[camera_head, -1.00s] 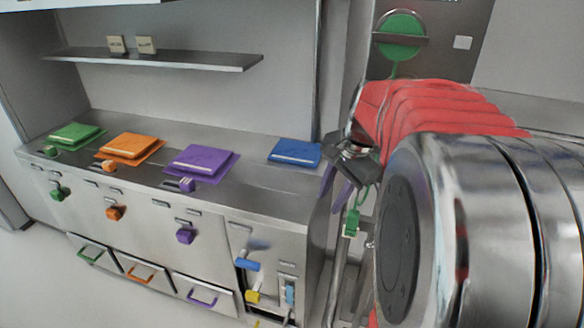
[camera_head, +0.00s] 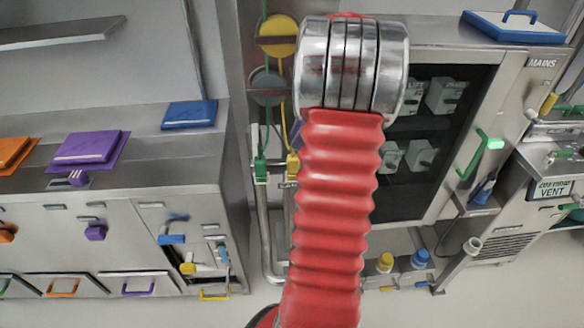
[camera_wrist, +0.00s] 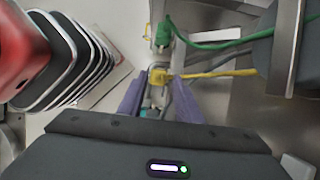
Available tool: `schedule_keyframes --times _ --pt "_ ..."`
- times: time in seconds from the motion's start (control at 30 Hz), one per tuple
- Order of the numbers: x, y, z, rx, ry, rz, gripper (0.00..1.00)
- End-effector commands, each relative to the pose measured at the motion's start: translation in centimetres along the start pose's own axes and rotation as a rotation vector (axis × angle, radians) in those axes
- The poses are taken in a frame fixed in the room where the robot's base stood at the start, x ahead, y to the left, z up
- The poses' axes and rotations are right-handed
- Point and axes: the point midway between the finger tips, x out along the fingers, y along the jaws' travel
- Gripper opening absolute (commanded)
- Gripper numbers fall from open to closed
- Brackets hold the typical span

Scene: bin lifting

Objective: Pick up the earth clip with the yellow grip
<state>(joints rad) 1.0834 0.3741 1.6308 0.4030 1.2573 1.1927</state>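The earth clip with the yellow grip (camera_head: 293,165) hangs on a yellow cable just left of my red arm in the head view. The clip with the green grip (camera_head: 261,168) hangs to its left on a green cable. In the wrist view the yellow grip (camera_wrist: 160,77) lies just beyond and between the purple fingertips of my gripper (camera_wrist: 159,88). The fingers are apart, and I see no contact with the grip. The green grip (camera_wrist: 162,34) is farther up.
A steel pipe rail (camera_head: 265,230) runs below the clips. A counter with coloured pads stands left, with a purple pad (camera_head: 88,147). A dark glazed cabinet (camera_head: 440,140) with a green handle (camera_head: 481,153) stands right. A metal post (camera_wrist: 287,45) is close right in the wrist view.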

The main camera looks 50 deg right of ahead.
Motion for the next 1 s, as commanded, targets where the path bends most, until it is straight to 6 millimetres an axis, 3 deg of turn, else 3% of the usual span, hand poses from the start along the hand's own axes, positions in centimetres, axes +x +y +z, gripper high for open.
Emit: schedule_keyframes --times 0.27,0.7,1.0 --pt "1.1 0.1 -0.4 -0.002 0.0 0.002 0.31" --pt "6.8 0.1 -2.8 -0.002 0.0 0.002 0.31" --pt "7.4 0.0 -3.0 -0.004 0.001 0.0 0.31"
